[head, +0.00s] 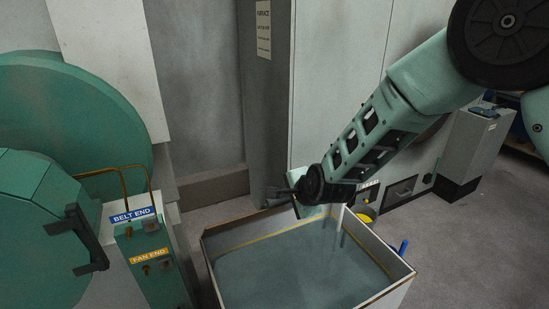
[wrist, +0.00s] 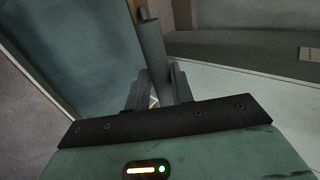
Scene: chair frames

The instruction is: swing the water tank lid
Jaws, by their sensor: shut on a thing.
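The water tank (head: 210,262) is an open pale box with a yellow line inside its rim and a grey-green surface within, at the lower middle of the head view. My gripper (head: 284,191) is over the tank's far left edge. In the wrist view my gripper (wrist: 158,92) is shut on a grey round bar (wrist: 151,48) that stands between its fingers. I cannot tell how the bar joins the lid, and the lid is not clearly seen as a separate part. My wrist hides part of the tank's far edge in the head view.
A green machine (head: 75,110) and a control box with a "BELT END" label (head: 133,215) stand at the left. A tall grey furnace cabinet (head: 340,80) stands behind the tank. Floor is clear at the right.

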